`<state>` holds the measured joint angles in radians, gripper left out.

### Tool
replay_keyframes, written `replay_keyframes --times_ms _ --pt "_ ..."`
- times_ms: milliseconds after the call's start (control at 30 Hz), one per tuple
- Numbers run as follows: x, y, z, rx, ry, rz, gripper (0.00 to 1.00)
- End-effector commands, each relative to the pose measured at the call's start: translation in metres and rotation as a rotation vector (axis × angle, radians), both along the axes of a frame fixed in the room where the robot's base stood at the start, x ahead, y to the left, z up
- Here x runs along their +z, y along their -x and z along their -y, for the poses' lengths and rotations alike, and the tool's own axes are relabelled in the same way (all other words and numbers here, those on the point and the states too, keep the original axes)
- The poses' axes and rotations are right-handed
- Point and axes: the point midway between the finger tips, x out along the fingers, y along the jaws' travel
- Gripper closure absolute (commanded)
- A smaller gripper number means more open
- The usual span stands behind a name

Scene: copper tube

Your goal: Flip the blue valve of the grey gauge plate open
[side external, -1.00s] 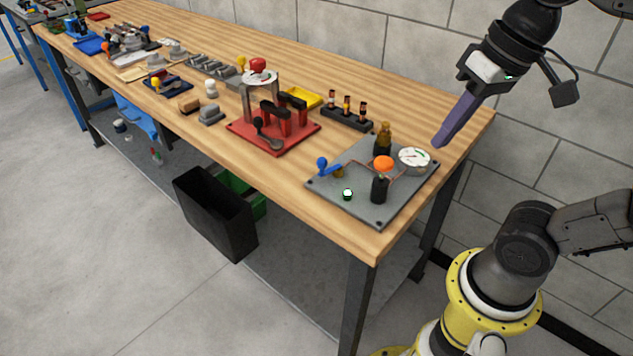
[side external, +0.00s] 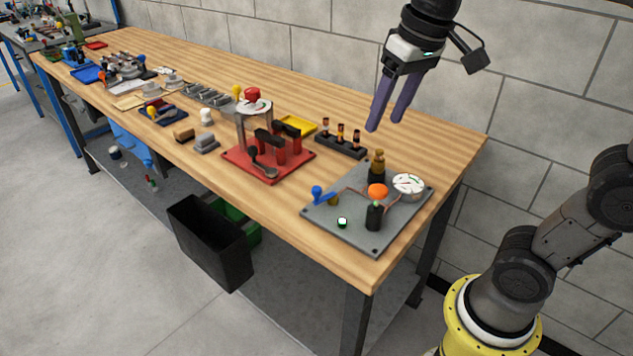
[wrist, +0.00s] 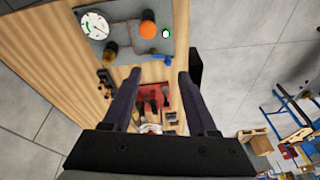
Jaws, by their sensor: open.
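The grey gauge plate (side external: 345,237) lies at the near right end of the wooden bench. Its blue valve (side external: 318,194) is a small lever at the plate's left side. The plate also carries a white round gauge (side external: 408,184), an orange knob (side external: 377,191), a brass fitting and a black cylinder. My gripper (side external: 385,127) is open and empty, well above the bench, behind the plate.
A red plate with red and black handles (side external: 262,172) stands left of the grey plate. A black rack with several small upright pieces (side external: 341,147) is behind it. A black bin (side external: 208,240) stands under the bench's front edge. Bare wood lies around the grey plate.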

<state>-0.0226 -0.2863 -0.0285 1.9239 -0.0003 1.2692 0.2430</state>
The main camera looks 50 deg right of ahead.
Motion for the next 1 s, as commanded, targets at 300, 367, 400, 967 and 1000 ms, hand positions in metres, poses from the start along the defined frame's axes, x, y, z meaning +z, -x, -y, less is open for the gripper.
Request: replay_keyframes --times_ms 300,367,400,967,1000 --pt "-0.020 -0.102 -0.011 -0.029 -0.004 -0.178 0.42" --pt "-0.029 -0.114 -0.013 -0.026 -0.002 -0.201 0.42" --pt "-0.035 -0.121 -0.014 -0.024 -0.001 -0.214 0.42" --pt "-0.109 -0.128 -0.017 -0.018 0.004 -0.269 0.42" --pt "-0.117 -0.128 -0.017 -0.018 0.003 -0.270 0.42"
